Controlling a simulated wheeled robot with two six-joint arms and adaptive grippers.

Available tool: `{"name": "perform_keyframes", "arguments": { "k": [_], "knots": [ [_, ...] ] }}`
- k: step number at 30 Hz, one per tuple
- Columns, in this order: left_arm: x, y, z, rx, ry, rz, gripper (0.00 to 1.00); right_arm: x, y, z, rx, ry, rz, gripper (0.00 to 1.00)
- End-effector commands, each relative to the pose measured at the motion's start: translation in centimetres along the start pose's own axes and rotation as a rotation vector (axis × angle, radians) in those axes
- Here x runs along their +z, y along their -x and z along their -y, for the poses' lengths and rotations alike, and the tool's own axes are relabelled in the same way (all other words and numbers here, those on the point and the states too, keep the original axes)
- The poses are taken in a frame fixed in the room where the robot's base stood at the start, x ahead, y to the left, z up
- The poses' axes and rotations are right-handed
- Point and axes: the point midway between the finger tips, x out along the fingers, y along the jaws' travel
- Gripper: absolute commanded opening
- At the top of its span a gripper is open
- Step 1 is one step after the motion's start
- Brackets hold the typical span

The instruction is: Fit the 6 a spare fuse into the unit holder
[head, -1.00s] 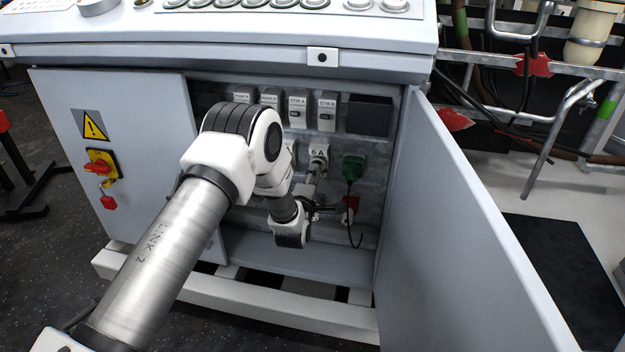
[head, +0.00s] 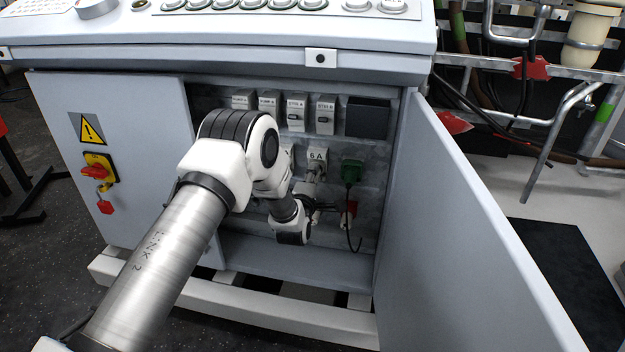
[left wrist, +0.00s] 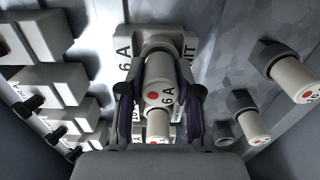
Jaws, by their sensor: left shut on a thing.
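My left gripper (left wrist: 157,88) is shut on a pale fuse marked 6 A with a red dot (left wrist: 160,72). The fuse's far end meets the collar of the unit holder (left wrist: 160,42), which sits between labels reading 6 A and UNIT. I cannot tell how deep the fuse is in the collar. In the head view the gripper (head: 313,200) is inside the open cabinet, just below the 6 A label (head: 316,155), and is partly hidden by my wrist. Another fuse with a red dot (left wrist: 157,127) shows behind the held one. My right gripper is not in view.
More fuses in holders (left wrist: 296,78) stand at the right of the wrist view; grey blocks (left wrist: 48,85) stand at the left. The open door (head: 470,220) bounds the right side.

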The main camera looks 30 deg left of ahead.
Motion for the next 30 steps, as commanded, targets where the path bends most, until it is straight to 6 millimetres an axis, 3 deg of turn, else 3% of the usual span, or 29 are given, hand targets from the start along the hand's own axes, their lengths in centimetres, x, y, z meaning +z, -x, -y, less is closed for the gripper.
{"name": "perform_keyframes", "arguments": {
  "k": [10,11,12,13,23,26,30],
  "knots": [
    [0.0,-0.7,0.0,0.001,0.000,0.000,0.00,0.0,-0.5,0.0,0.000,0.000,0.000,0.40],
    [0.0,-0.7,0.0,0.001,0.000,0.000,0.44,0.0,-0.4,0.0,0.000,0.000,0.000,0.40],
    [0.0,-0.7,-0.1,0.001,0.000,0.000,0.58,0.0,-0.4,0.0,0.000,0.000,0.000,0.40],
    [0.0,-0.7,-0.1,0.001,0.000,0.000,0.63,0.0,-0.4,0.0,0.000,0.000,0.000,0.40],
    [0.0,-0.4,0.0,-0.001,0.000,0.000,0.63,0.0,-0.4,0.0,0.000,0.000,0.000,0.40],
    [0.0,0.7,0.1,-0.003,0.000,0.000,0.63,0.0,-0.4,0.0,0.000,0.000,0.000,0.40],
    [0.1,3.9,0.1,-0.005,0.000,0.001,0.63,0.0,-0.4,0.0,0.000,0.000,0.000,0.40]
  ]
}}
